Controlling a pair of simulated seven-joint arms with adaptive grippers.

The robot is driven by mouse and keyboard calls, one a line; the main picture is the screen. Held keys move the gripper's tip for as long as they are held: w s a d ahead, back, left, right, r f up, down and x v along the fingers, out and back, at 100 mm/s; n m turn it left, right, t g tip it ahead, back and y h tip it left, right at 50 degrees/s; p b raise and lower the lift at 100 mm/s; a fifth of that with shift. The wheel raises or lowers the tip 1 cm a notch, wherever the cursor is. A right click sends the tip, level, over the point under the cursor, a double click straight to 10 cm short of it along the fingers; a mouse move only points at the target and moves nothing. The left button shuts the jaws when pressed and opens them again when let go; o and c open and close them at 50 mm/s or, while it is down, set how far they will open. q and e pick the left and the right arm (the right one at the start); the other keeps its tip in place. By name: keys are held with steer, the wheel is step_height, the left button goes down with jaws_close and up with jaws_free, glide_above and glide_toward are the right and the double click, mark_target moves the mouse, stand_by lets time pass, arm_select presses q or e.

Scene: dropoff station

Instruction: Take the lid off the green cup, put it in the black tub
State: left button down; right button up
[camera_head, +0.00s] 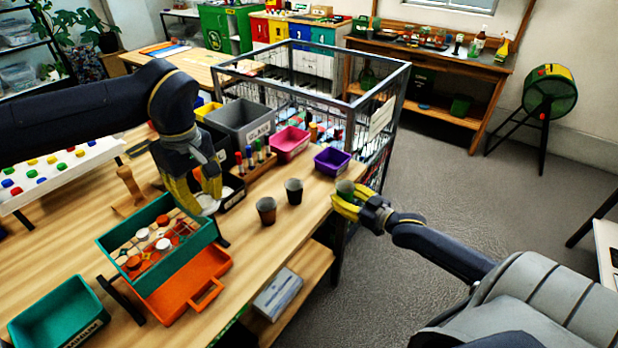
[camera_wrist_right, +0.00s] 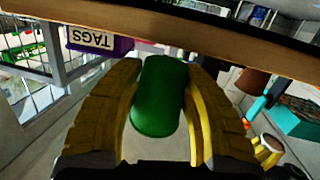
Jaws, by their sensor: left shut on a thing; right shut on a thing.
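The green cup (camera_head: 345,188) is held between the yellow fingers of my right gripper (camera_head: 347,200), off the table's right edge. It also shows in the right wrist view (camera_wrist_right: 158,96), with a finger on each side. The lid partly shows in the right wrist view (camera_wrist_right: 271,141). The tub is partly hidden by my left gripper, and I cannot tell whether the lid is over its opening.
Two dark cups (camera_head: 267,211) (camera_head: 294,191) stand between my grippers. A purple bin (camera_head: 332,168), pink bin (camera_head: 289,153) and grey bin (camera_head: 240,121) lie farther back. A teal box with an orange drawer (camera_head: 187,283) stands front left. A wire cage (camera_head: 392,110) stands behind the table's right end.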

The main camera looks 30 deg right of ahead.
mark_target(311, 182)
steer(key=x, duration=0.4)
steer(key=r+x, duration=0.1)
steer(key=x, duration=0.8)
steer(key=shift+w+a+r, duration=0.1)
steer(key=shift+w+r, duration=0.2)
steer(key=shift+w, duration=0.1)
steer(key=shift+f, duration=0.35)
steer(key=o, duration=1.2)
steer(key=shift+f, duration=0.1)
steer(key=shift+c, duration=0.2)
steer(key=shift+v, duration=6)
